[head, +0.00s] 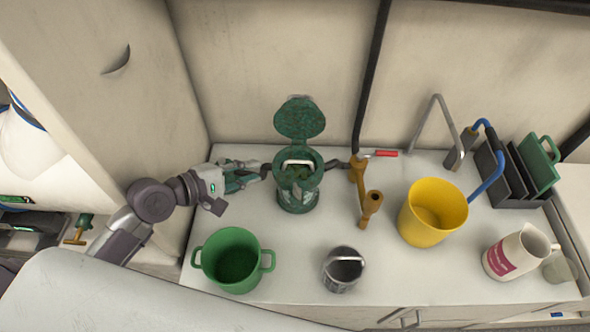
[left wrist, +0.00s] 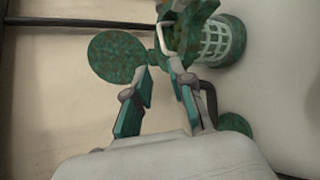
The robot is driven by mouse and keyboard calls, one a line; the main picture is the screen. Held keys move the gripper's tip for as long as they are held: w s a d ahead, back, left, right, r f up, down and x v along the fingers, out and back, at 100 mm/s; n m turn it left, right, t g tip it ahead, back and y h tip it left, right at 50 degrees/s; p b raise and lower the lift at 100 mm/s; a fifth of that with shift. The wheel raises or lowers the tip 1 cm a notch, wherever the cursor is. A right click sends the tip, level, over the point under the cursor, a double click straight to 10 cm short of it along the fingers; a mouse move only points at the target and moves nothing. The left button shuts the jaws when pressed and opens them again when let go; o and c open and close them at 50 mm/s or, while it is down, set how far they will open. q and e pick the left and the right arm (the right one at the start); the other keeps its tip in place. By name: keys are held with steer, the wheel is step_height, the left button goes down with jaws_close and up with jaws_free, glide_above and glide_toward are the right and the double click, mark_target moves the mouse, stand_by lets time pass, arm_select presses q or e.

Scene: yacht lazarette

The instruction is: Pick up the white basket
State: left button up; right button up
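No plainly white basket shows. A green speckled basket (head: 297,196) with a raised round lid and a white handle stands upright at the counter's middle. In the left wrist view the basket (left wrist: 222,42) has a pale lattice side and is at the upper right, partly cut off. My left gripper (head: 256,174) is just left of the basket, near its side handle. In the left wrist view its fingers (left wrist: 165,78) are spread, with nothing clearly held between them. I cannot tell whether a finger touches the basket. My right gripper is not in view.
On the counter (head: 290,265) a green pot (head: 232,262) and a grey tin (head: 342,270) stand in front. A wall rises behind.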

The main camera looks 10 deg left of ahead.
arm_select(q)
glide_toward(299, 162)
steer(key=w, duration=0.2)
steer(key=d+f, duration=0.1)
steer(key=w+d+p, duration=0.1)
steer(key=shift+w+d+f, duration=0.35)
steer(key=shift+f, duration=0.05)
steer(key=x, duration=0.3)
steer(key=shift+d+f, duration=0.2)
steer(key=shift+d, duration=0.05)
steer(key=shift+w+f, duration=0.1)
steer(key=shift+w, duration=0.05)
jaws_close()
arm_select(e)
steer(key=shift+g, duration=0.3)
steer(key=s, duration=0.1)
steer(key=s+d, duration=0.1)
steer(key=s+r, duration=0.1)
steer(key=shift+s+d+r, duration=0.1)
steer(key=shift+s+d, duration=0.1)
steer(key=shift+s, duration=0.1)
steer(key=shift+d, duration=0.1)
